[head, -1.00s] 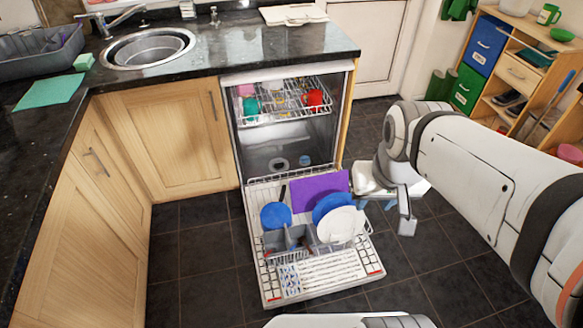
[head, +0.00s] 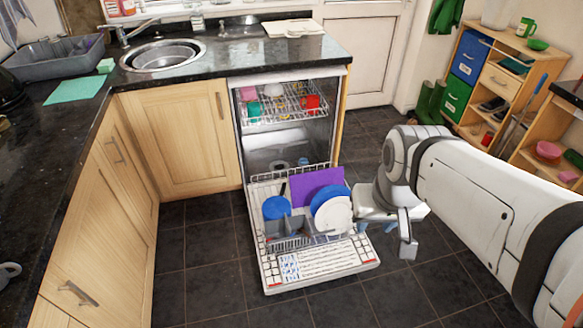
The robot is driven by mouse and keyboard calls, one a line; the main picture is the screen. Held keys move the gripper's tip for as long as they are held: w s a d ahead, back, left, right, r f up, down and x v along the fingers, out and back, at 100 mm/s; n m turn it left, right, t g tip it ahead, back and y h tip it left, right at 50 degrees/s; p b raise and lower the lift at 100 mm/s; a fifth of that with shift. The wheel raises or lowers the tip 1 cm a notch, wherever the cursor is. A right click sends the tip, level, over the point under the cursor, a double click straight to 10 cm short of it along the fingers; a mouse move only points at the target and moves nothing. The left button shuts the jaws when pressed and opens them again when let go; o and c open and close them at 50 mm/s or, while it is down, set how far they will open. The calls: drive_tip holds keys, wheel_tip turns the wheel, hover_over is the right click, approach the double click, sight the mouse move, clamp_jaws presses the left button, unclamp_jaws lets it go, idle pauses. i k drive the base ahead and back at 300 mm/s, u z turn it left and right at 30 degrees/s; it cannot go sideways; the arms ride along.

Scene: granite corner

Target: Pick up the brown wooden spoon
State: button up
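I cannot make out a brown wooden spoon in the head view. The open dishwasher's lower rack (head: 287,243) holds a purple board (head: 316,184), blue plates (head: 276,208), a white plate (head: 333,215) and a grey cutlery basket. A thin dark item stands near the purple board, too small to name. My gripper (head: 390,232) points down at the right of the rack, seen partly from behind. One finger shows clearly; the other is mostly hidden, so its opening is unclear. I see nothing held in it.
The upper rack (head: 280,106) holds cups, including a red one (head: 310,102). A grey dish rack (head: 50,62) and a sink (head: 163,54) are on the black counter. Shelves (head: 500,75) stand at the right. The dark tiled floor (head: 215,275) before the dishwasher is clear.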

sight(301, 228)
drive_tip(key=z, duration=0.15)
drive_tip(key=i, duration=0.95)
drive_tip(key=u, duration=0.05)
